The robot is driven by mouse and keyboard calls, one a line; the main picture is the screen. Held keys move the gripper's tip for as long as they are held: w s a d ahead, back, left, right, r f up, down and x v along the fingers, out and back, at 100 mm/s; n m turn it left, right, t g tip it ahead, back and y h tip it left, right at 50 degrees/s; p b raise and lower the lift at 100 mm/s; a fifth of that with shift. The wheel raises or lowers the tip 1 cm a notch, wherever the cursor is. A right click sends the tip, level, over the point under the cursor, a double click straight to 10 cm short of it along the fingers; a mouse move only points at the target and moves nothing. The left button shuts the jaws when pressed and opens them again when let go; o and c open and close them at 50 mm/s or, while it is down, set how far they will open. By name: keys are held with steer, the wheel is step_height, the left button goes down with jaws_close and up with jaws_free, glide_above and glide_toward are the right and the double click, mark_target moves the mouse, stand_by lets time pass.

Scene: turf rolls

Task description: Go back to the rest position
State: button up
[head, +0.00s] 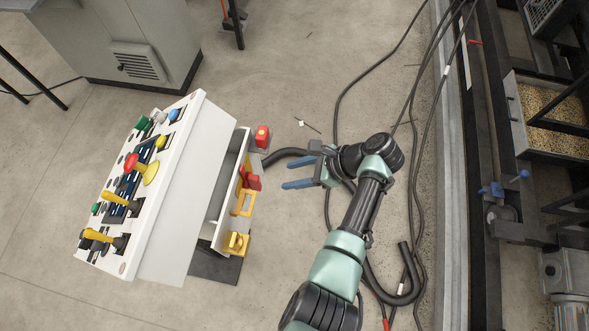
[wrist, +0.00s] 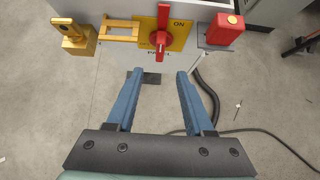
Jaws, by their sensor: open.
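My gripper (head: 298,171) is open and empty, in the air to the right of the white control panel (head: 183,190) in the head view. In the wrist view its two blue fingers (wrist: 159,90) point toward the panel's side, apart from it. Ahead of them are a red rotary switch (wrist: 162,38) on a yellow plate marked "ON", a yellow padlock (wrist: 77,35) with a yellow hasp at left, and a red block (wrist: 224,30) at right. In the head view the padlock (head: 236,243) hangs low on the panel's side.
The panel top carries yellow levers (head: 98,198), a red button (head: 130,162) and other buttons. A grey cabinet (head: 120,45) stands behind. Black cables (head: 345,95) lie on the floor near my arm. Machinery with a grain-filled bin (head: 550,105) lines the right. Concrete floor between is mostly free.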

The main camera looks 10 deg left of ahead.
steer(key=w+d+r+n+t+h, duration=0.2)
steer(key=w+d+r+n+t, duration=0.15)
steer(key=w+r, duration=0.5)
steer(key=w+d+r+n+t+h, duration=0.25)
steer(key=w+r+t, duration=0.25)
steer(key=w+r, duration=0.3)
step_height(320, 180, up, 20)
steer(key=w+n+t+h, duration=0.1)
steer(key=n+t+h, duration=0.1)
steer(key=n+t, duration=0.35)
steer(key=s+r+n+t+h, duration=0.1)
steer(key=s+r+t, duration=0.2)
steer(key=r, duration=0.6)
steer(key=s+r+n+t+h, duration=0.1)
steer(key=s+r+n+t, duration=0.15)
steer(key=r, duration=0.65)
steer(key=s+r+n+t, duration=0.3)
steer(key=s+r+t, duration=0.4)
steer(key=s+r, duration=0.8)
steer(key=shift+s+a+r+t, duration=0.3)
steer(key=shift+s+a+t, duration=0.05)
steer(key=shift+s, duration=0.55)
steer(key=shift+h, duration=0.25)
